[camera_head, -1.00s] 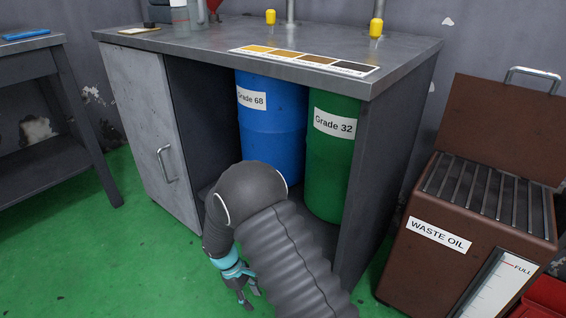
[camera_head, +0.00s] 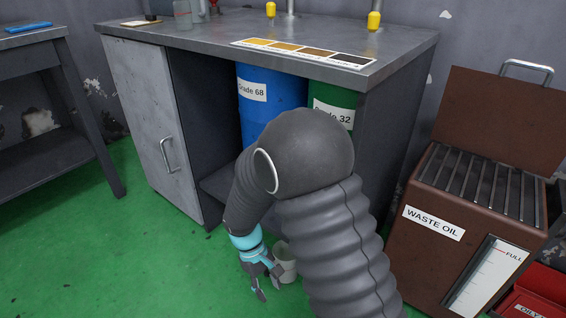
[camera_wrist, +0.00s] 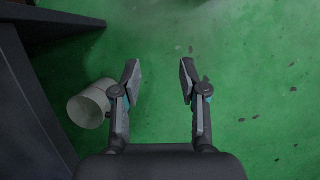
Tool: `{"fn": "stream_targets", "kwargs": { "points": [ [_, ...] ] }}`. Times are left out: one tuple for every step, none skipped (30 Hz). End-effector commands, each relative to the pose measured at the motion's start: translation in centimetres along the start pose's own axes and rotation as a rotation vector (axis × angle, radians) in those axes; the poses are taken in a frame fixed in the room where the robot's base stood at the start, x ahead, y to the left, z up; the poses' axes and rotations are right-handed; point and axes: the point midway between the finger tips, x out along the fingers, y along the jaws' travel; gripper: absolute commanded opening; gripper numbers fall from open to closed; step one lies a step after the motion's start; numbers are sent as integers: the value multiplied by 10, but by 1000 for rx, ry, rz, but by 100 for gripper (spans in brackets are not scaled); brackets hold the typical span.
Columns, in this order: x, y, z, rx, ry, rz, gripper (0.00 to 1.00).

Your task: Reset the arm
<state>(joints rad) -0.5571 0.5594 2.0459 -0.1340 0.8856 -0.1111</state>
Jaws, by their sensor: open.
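My gripper (camera_head: 262,279) hangs at the end of my bent arm, low over the green floor in front of the cabinet. In the wrist view the two fingers of my gripper (camera_wrist: 159,82) are spread apart with only floor between them. A pale grey cup-like container (camera_wrist: 90,105) is on the floor just left of the left finger in that view. In the head view the container (camera_head: 287,262) shows beside my gripper, partly hidden by my arm. I cannot tell whether it touches the finger.
A metal cabinet (camera_head: 147,115) with an open bay holds a blue Grade 68 drum (camera_head: 262,115) and a green Grade 32 drum (camera_head: 330,98). A brown waste oil bin (camera_head: 425,245) stands at the right. A table (camera_head: 40,38) is at the left. The floor (camera_head: 100,255) at front left is clear.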

Motion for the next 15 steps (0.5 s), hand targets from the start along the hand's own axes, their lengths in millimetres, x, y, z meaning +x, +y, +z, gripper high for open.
{"fn": "stream_targets", "kwargs": {
  "points": [
    [-19,5,14,33,26,-7,43],
    [-27,8,21,54,39,-11,43],
    [-38,11,31,81,56,-18,43],
    [-46,13,38,100,70,-23,43],
    [-53,16,45,119,83,-27,43],
    [-63,19,55,144,102,-32,43],
    [-70,21,63,163,115,-36,43],
    [-78,23,70,183,130,-40,43],
    [-87,26,80,207,149,-46,43],
    [-93,27,88,225,164,-50,43],
    [-100,30,95,244,179,-53,43],
    [-108,32,105,267,198,-57,43],
    [-114,34,113,285,214,-60,43],
    [-120,35,121,303,228,-63,43],
    [-128,37,131,326,250,-66,43]
  ]
}}
